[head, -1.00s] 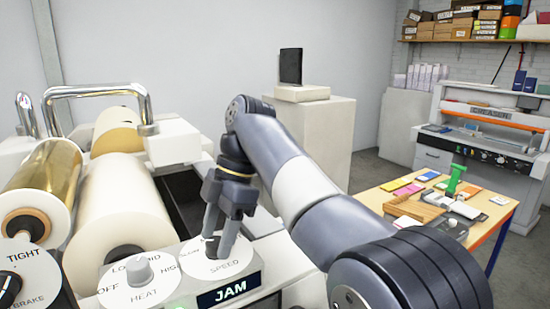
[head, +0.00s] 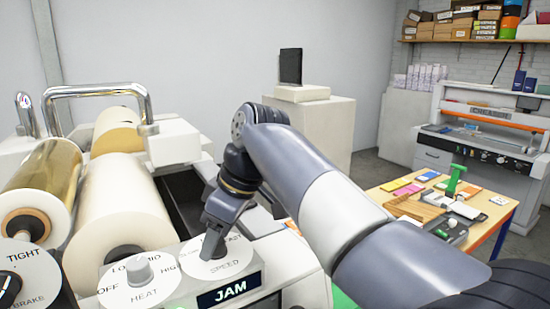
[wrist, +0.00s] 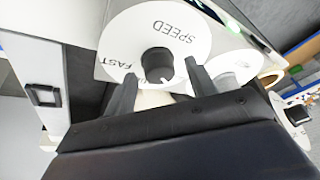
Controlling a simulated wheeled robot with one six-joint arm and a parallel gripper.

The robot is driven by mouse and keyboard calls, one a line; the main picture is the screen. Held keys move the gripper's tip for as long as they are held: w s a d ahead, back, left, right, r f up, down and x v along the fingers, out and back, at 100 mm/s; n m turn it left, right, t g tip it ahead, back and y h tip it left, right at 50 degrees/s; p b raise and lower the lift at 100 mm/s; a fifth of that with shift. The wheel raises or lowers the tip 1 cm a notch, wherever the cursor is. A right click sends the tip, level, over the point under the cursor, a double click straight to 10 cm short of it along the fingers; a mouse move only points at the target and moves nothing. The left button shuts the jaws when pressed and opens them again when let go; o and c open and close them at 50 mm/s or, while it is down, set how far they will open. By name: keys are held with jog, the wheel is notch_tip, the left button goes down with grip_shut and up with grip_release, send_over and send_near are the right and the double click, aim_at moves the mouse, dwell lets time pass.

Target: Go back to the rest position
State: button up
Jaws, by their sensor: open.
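My gripper (head: 213,240) is over the white SPEED dial (head: 226,268) on the machine's front panel. In the wrist view the two fingers of my gripper (wrist: 160,72) stand apart with nothing held. The dark SPEED knob (wrist: 158,64) shows between and slightly beyond the fingertips; I cannot tell whether they touch it. In the head view the fingers overlap and hide most of that knob.
Film rolls (head: 112,205) and a chrome bar (head: 95,90) stand at the left. A work table (head: 485,240) with small items is at the right. Open air lies above the panel.

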jog(key=shift+m+t, duration=0.4)
jog(key=shift+m, duration=0.7)
jog(key=shift+s+d, duration=0.1)
